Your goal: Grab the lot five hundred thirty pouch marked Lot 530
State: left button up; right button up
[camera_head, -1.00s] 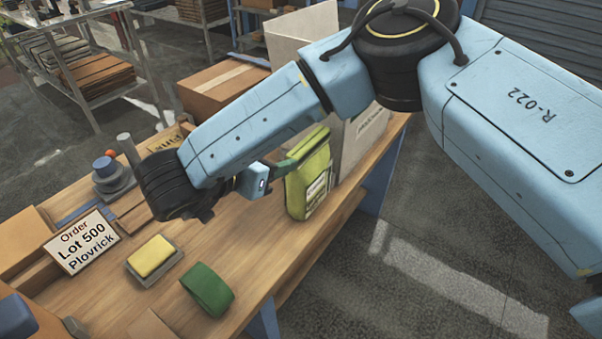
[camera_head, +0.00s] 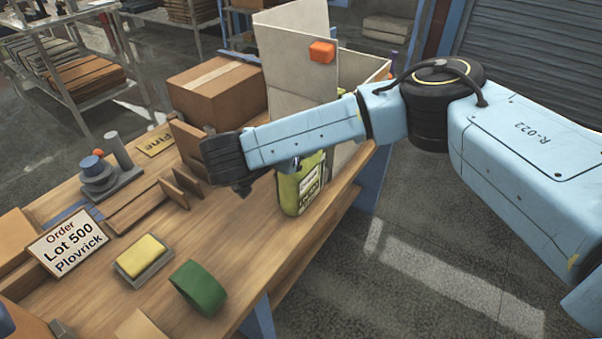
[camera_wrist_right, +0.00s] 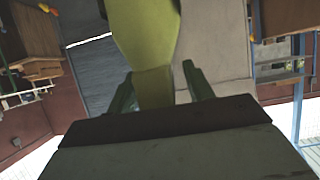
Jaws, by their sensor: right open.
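A yellow-green pouch (camera_head: 301,192) stands upright near the table's right edge in the head view. My right forearm covers its upper part, and I cannot read its label. In the right wrist view the pouch (camera_wrist_right: 143,30) runs down between the two green fingers of my right gripper (camera_wrist_right: 159,80). The right gripper is open, with a finger on each side of the pouch's narrow end. In the head view its fingers are hidden behind my arm. My left gripper is not in view.
An order card (camera_head: 68,244) reads "Lot 500 Plovrick". A yellow sponge-like block (camera_head: 143,254) and a green ring (camera_head: 199,288) lie in front. A cardboard box (camera_head: 215,95) and pale panels (camera_head: 290,50) stand behind. An orange block (camera_head: 322,52) is on a panel.

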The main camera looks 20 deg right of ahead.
grip_shut()
dwell(0.5)
